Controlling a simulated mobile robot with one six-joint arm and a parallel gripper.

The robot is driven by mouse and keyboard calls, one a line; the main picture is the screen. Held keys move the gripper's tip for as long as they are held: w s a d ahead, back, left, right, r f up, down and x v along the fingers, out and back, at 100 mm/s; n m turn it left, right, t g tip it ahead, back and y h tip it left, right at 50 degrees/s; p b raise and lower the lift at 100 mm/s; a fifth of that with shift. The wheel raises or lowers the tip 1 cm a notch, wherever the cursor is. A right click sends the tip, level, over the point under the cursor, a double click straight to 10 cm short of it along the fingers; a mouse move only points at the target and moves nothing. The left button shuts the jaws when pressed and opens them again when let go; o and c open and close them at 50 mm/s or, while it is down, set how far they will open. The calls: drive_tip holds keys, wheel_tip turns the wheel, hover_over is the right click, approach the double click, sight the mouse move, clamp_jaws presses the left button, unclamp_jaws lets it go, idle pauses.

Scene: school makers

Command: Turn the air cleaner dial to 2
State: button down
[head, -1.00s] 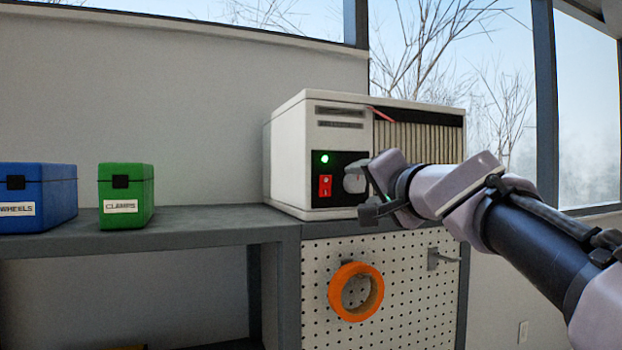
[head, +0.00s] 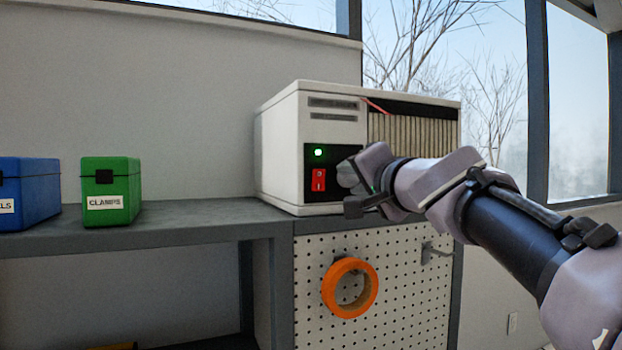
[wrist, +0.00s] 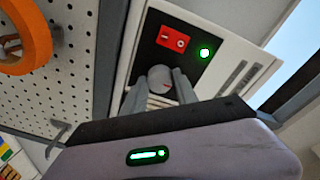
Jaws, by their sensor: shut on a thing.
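The air cleaner (head: 283,150) is a white box on the grey bench, with a black control panel, a lit green lamp (head: 318,153) and a red switch (head: 319,180). Its grey round dial (head: 346,176) sits right of the switch, partly hidden by my gripper (head: 358,190) in the head view. In the wrist view the dial (wrist: 160,76) lies between the two fingers of my gripper (wrist: 160,92), which is shut on it.
A green clamps box (head: 110,190) and a blue box (head: 28,192) stand on the bench (head: 190,222) at left. An orange tape ring (head: 350,288) hangs on the pegboard (head: 400,295) below the air cleaner, near a grey hook (head: 436,252). The bench between the boxes and cleaner is clear.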

drive_tip(key=shift+r, duration=0.15)
drive_tip(key=m+p, duration=0.1)
drive_tip(key=m, duration=0.2)
drive_tip(key=m+p, duration=0.2)
drive_tip(key=shift+r+m+g, duration=0.2)
drive_tip(key=shift+m+g, duration=0.1)
drive_tip(key=shift+m, duration=0.1)
drive_tip(key=m+p, duration=0.1)
drive_tip(key=m, duration=0.1)
drive_tip(key=m+p, duration=0.1)
drive_tip(key=m, duration=0.2)
drive_tip(key=shift+g+y, duration=0.3)
drive_tip(key=c, duration=1.2)
unclamp_jaws()
drive_tip(key=shift+o, duration=1.3)
drive_tip(key=shift+w+f, duration=0.1)
drive_tip(key=shift+d, duration=0.1)
